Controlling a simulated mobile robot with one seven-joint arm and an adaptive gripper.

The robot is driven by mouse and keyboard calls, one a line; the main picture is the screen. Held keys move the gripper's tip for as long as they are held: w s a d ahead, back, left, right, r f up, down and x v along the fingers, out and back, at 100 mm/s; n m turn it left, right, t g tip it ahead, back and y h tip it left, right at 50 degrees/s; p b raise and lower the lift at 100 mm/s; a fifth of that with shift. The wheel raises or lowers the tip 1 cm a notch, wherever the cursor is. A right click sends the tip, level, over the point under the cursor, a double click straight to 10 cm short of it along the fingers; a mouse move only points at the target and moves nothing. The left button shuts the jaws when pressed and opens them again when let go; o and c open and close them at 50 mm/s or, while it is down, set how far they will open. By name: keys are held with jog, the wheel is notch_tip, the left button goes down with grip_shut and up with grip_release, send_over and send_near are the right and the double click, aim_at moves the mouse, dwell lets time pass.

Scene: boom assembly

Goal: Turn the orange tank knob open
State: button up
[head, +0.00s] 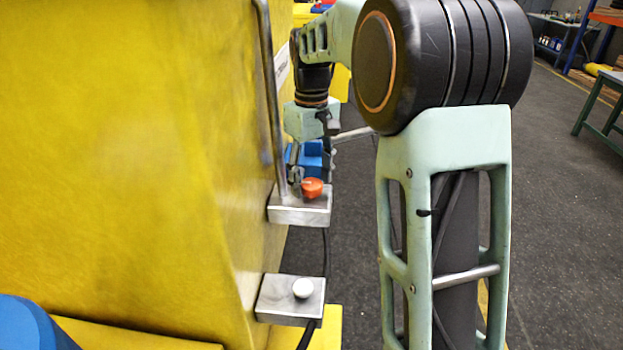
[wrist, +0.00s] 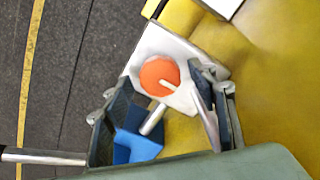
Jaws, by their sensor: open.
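The orange tank knob (head: 313,187) sits on a grey metal block (head: 300,214) on the side of the yellow body.
A metal pipe (head: 268,100) rises from the orange knob's block along the yellow wall (head: 110,150). Dark floor lies open to the right, with a green table (head: 600,95) farther off.

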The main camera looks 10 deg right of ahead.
aim_at(312, 183)
notch_tip(312, 183, up, 12)
dwell(0.4)
jog(key=shift+f, duration=0.15)
